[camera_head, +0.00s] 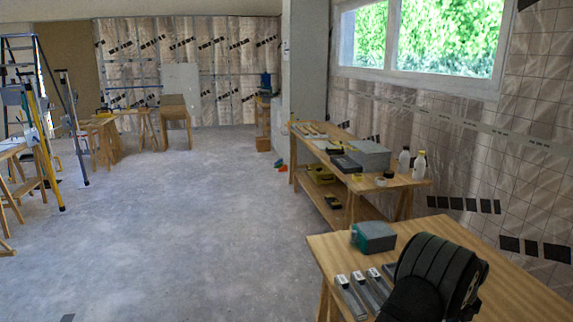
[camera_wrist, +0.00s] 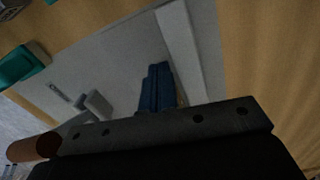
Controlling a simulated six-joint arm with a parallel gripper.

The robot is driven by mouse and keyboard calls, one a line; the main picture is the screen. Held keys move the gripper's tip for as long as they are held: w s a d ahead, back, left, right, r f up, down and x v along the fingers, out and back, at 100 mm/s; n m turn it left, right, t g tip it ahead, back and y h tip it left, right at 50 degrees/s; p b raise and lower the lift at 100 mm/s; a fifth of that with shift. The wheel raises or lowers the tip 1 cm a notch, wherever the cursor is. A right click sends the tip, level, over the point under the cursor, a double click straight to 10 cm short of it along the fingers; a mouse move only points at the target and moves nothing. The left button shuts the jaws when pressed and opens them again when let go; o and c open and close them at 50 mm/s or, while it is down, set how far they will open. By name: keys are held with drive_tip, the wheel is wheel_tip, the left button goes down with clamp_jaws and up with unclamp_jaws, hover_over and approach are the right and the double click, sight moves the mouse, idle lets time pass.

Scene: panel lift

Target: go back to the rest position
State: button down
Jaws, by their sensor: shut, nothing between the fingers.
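My gripper (camera_wrist: 158,88) shows in the wrist view as two narrow blue fingers side by side, closed together with nothing between them. They stand out over a grey, flat-faced object with a pale edge (camera_wrist: 180,45); I cannot tell whether they touch it. In the head view my black arm link (camera_head: 437,272) rises over the near wooden table (camera_head: 400,243), and the gripper itself does not show there.
On the near table are a grey box with a teal end (camera_head: 374,236) and several grey bar-shaped tools (camera_head: 350,295). A second bench (camera_head: 405,182) behind holds a grey case (camera_head: 368,155) and bottles (camera_head: 419,164). The concrete floor (camera_head: 180,220) at left is largely clear; a stepladder (camera_head: 40,110) stands far left.

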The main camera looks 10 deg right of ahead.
drive_tip(key=shift+s+a+r, duration=0.1)
drive_tip(key=shift+s+a, duration=0.05)
drive_tip(key=shift+s, duration=1.1)
